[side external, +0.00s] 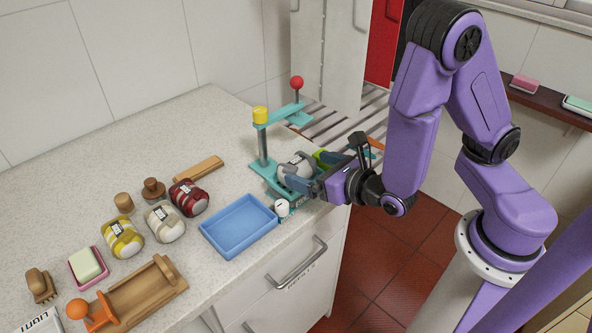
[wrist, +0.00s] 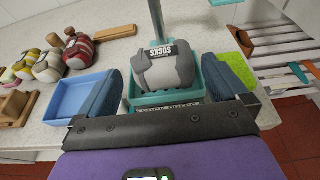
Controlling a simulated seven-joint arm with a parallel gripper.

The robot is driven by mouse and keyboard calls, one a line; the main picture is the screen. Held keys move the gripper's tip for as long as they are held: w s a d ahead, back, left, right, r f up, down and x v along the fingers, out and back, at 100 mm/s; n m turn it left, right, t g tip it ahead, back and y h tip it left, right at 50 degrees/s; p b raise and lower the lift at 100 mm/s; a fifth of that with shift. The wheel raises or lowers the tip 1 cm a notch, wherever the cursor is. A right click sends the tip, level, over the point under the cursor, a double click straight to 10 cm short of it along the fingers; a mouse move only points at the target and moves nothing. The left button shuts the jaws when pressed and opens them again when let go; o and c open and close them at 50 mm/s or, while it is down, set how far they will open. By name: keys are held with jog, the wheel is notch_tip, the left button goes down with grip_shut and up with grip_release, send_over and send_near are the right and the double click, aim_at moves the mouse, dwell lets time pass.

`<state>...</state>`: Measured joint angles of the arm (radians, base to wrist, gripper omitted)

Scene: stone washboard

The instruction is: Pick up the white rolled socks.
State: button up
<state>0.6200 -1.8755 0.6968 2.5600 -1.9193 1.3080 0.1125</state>
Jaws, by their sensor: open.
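The white rolled socks (side external: 164,222) lie on the counter between a yellow bundle (side external: 122,237) and a dark red bundle (side external: 188,197). In the wrist view the white socks (wrist: 48,67) show at the left, beyond the blue tray. My gripper (side external: 293,171) is well to their right, at the teal press by the counter's edge. Its fingers are open, one on each side of a grey rolled sock bundle (wrist: 163,68) resting in the press. I cannot tell whether the fingers touch this bundle. In the side view the fingers partly hide it.
A blue tray (side external: 203,231) stands between the white socks and my gripper. The teal press (side external: 264,147) has an upright post and a top arm. A wooden block (side external: 198,169), brown stampers (side external: 153,189), a soap dish (side external: 74,270) and a wooden holder (side external: 134,296) surround the bundles.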

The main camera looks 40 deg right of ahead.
aim_at(291, 158)
jog(key=shift+x, duration=3.8)
jog(key=shift+s, duration=0.1)
jog(key=c, duration=0.9)
jog(key=shift+c, duration=0.2)
